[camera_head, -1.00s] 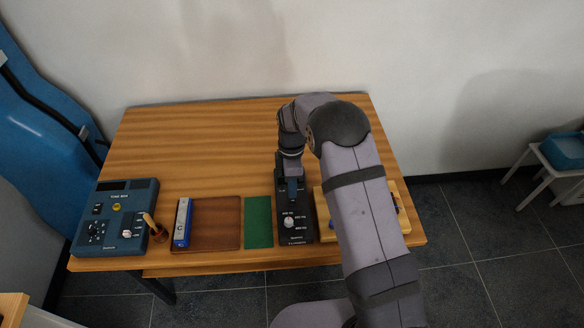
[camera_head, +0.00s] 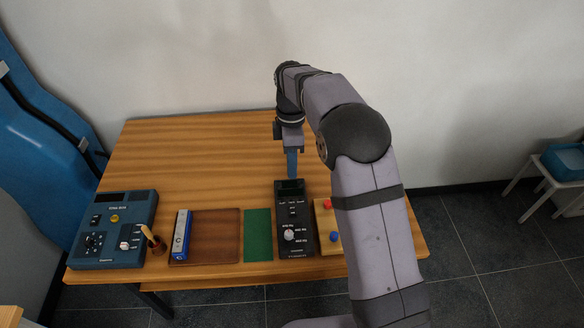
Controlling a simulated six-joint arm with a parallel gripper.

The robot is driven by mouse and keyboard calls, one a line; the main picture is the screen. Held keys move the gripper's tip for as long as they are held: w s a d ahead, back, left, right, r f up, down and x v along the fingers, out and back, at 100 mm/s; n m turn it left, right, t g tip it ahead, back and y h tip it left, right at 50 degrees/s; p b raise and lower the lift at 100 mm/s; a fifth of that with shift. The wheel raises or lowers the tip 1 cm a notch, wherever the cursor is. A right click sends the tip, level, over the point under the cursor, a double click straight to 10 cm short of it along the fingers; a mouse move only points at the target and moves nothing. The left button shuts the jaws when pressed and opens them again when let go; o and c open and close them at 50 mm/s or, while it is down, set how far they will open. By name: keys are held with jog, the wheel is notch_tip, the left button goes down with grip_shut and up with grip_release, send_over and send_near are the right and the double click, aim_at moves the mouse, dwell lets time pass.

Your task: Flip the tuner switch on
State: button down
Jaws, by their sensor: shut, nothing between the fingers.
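The black device (camera_head: 294,222) with a small dark screen, a white knob and white markings lies near the table's front edge, right of a green mat. It is likely the tuner, but its label is too small to read. Its switch is too small to make out. My gripper (camera_head: 292,174) points down just behind the device's back end, near its screen. Its fingers are shut and hold nothing. Whether the fingertips touch the device cannot be told.
A blue control box (camera_head: 113,228) stands at the left. A wooden handle (camera_head: 151,240), a blue-white block (camera_head: 181,234), a brown board (camera_head: 213,236) and the green mat (camera_head: 257,236) lie along the front. A wooden box with red and blue knobs (camera_head: 328,228) is right of the device. The table's back is clear.

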aim_at(293, 214)
dwell(0.4)
jog(key=s+b, duration=0.1)
jog(key=b, duration=0.2)
jog(key=shift+s, duration=0.15)
dwell(0.3)
jog(key=f+p, duration=0.1)
jog(key=f, duration=0.3)
jog(key=s+f+p, duration=0.1)
jog(key=f+p, duration=0.1)
jog(key=f, duration=0.3)
jog(key=f+p, duration=0.1)
jog(key=f, duration=0.3)
jog(key=shift+s+f, duration=0.35)
jog(key=shift+f, duration=0.1)
